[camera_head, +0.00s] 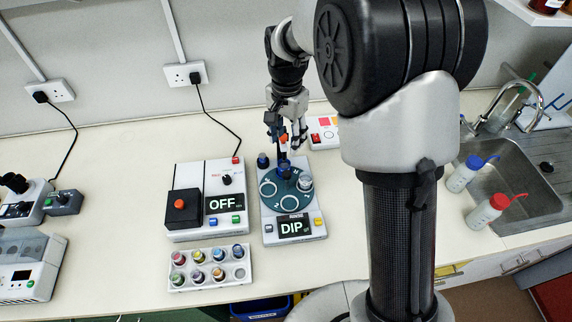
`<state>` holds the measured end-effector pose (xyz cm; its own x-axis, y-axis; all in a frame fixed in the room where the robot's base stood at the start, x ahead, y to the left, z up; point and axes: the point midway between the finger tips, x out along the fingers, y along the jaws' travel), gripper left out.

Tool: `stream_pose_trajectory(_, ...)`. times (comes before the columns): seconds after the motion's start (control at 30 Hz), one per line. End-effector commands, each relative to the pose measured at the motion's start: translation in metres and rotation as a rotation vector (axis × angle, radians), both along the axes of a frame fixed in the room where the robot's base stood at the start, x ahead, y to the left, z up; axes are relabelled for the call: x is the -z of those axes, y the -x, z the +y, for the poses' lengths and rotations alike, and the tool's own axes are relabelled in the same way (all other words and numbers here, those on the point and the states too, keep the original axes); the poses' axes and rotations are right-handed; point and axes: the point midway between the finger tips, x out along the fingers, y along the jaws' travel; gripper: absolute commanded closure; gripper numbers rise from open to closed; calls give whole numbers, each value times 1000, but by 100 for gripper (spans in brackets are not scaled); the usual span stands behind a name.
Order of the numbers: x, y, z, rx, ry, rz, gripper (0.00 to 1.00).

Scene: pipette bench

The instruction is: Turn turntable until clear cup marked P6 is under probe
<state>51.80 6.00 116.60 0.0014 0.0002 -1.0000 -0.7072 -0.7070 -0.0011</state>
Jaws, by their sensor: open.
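The teal turntable (270,203) sits on the white device whose display (292,227) reads "DIP". Several round places ring its top. A clear cup (305,184) stands at its right side, and a blue-tinted cup (283,169) stands at its back. I cannot read a P6 mark on either cup. My gripper (286,140) is open above the back of the device, beyond the turntable. It partly hides the device's back part there, and I cannot make out the probe clearly. Whether the fingers touch anything is unclear.
A white box (205,180) with an "OFF" display stands left of the device. A rack (210,283) with several coloured vials lies in front of it. A red-and-white switch box (322,136) is behind at right. Bottles (488,212) and a sink (517,165) are at far right.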

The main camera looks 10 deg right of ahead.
Motion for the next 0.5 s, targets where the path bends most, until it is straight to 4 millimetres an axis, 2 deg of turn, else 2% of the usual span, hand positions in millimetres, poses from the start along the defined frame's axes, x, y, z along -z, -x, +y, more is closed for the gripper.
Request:
stream_pose_trajectory(0.1, 29, 2, 0, -1, 1, 6, 56)
stream_pose_trajectory(0.5, 114, 1, 0, -2, 0, 4, 56)
